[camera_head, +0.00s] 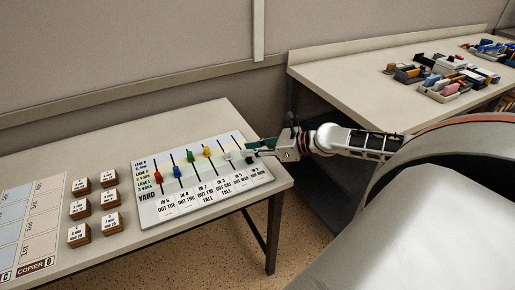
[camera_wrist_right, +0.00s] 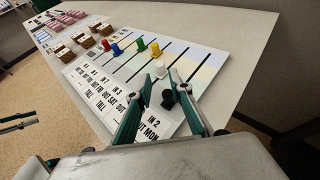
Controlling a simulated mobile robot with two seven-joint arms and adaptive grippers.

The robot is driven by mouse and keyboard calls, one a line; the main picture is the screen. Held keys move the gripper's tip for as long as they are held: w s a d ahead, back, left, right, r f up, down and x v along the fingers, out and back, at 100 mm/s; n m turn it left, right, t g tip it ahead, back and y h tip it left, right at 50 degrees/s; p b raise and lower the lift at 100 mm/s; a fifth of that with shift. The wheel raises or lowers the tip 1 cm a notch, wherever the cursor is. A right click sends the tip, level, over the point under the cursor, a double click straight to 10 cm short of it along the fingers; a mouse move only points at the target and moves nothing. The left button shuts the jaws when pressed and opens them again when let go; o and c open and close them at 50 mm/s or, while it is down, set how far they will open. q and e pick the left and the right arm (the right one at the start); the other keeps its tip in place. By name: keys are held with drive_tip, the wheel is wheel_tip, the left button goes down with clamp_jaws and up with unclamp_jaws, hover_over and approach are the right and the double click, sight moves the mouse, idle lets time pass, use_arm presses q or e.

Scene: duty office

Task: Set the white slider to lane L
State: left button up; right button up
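The white slider (camera_head: 228,156) sits on the slotted board (camera_head: 148,216), right of the yellow slider (camera_head: 207,151). In the right wrist view the white slider (camera_wrist_right: 160,69) shows between the tips of my right gripper (camera_wrist_right: 162,73). Those fingers are apart, one on each side of it; contact cannot be told. The black slider (camera_wrist_right: 168,98) stands nearer the wrist, also between the fingers in the picture. In the head view my right gripper (camera_head: 258,150) reaches in from the right over the board's right end. Thin dark green parts at the wrist view's left edge may be my left gripper.
Red (camera_head: 158,177), blue (camera_head: 177,171) and green (camera_head: 190,157) sliders stand left on the board. Several labelled wooden blocks (camera_head: 108,197) stand beside it. A second table (camera_head: 340,78) at the right holds small trays with items. A gap separates the tables.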

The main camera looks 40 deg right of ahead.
drive_tip(key=shift+v, duration=1.2)
